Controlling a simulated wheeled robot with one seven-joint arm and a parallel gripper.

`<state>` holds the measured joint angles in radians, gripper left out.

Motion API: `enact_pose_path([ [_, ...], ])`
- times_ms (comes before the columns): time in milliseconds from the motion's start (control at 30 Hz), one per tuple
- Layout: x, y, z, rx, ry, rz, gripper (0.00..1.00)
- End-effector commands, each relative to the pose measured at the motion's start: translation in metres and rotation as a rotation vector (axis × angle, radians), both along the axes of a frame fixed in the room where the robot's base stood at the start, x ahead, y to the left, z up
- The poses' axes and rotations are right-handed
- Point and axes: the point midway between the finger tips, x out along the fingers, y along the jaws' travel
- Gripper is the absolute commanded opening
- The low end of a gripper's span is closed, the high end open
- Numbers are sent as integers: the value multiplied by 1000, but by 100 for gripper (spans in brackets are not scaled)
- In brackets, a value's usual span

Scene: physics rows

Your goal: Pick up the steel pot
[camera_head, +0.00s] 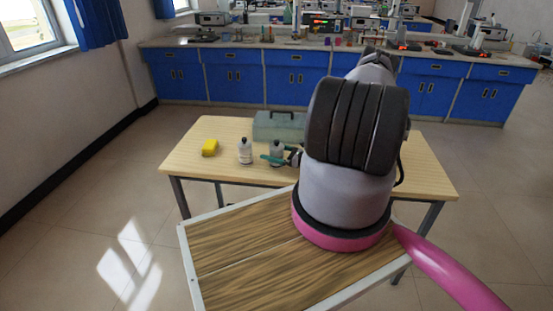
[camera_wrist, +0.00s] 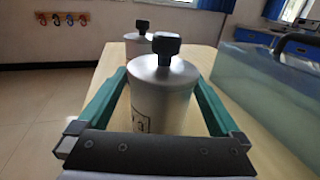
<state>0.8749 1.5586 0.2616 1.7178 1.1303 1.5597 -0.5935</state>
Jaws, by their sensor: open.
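The steel pot (camera_wrist: 160,98), a silver cylinder with a domed top and a black knob, stands upright between the two green fingers of my gripper (camera_wrist: 158,82) in the wrist view. The fingers are open, one on each side, with a visible gap on the right; contact on the left is hard to judge. In the head view the pot (camera_head: 277,147) stands on the light wooden table (camera_head: 190,163), partly hidden by my gripper (camera_head: 281,158). A similar second pot (camera_head: 245,152) stands to its left; it shows behind the first in the wrist view (camera_wrist: 142,40).
A translucent greenish case (camera_head: 279,126) sits behind the pot, close on the right in the wrist view (camera_wrist: 270,85). The table's front-left is clear. My arm hides part of the table's right side.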

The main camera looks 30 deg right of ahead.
Motion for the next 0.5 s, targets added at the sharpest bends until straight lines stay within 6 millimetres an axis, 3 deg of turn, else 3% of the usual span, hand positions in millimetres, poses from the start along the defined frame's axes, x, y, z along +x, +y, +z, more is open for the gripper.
enact_pose_path([
  [133,10,8,0,1,-1,-1,100],
  [367,11,9,0,0,0,-1,100],
  [500,11,9,0,0,0,-1,46],
])
